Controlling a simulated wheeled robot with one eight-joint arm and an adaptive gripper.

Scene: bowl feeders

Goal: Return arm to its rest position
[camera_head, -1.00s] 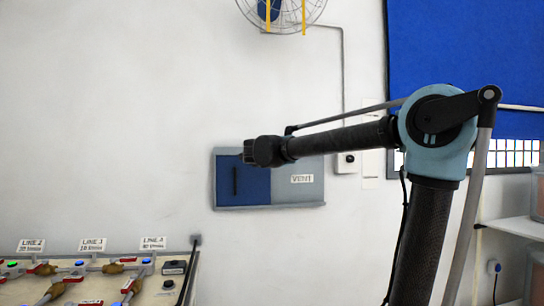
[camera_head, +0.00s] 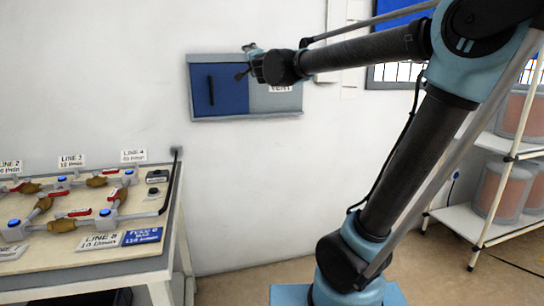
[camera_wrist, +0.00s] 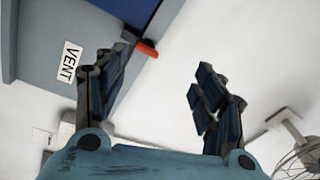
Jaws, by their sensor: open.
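My gripper (camera_wrist: 165,88) is open in the wrist view, its two dark fingers apart with only white wall between them. In the head view my gripper (camera_head: 246,62) is small at the end of my raised arm, in front of the blue and grey vent panel (camera_head: 212,112) on the wall. The "VENT" label (camera_wrist: 69,62) and an orange-red tipped handle (camera_wrist: 147,48) show in the wrist view, the handle close to the left finger. I cannot tell whether they touch. The gripper holds nothing.
A bench (camera_head: 158,262) with pipes, red-handled valves and line labels stands at the lower left. A white shelf (camera_head: 455,222) with large reddish containers stands at the right. A wall fan (camera_wrist: 300,155) shows in the wrist view.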

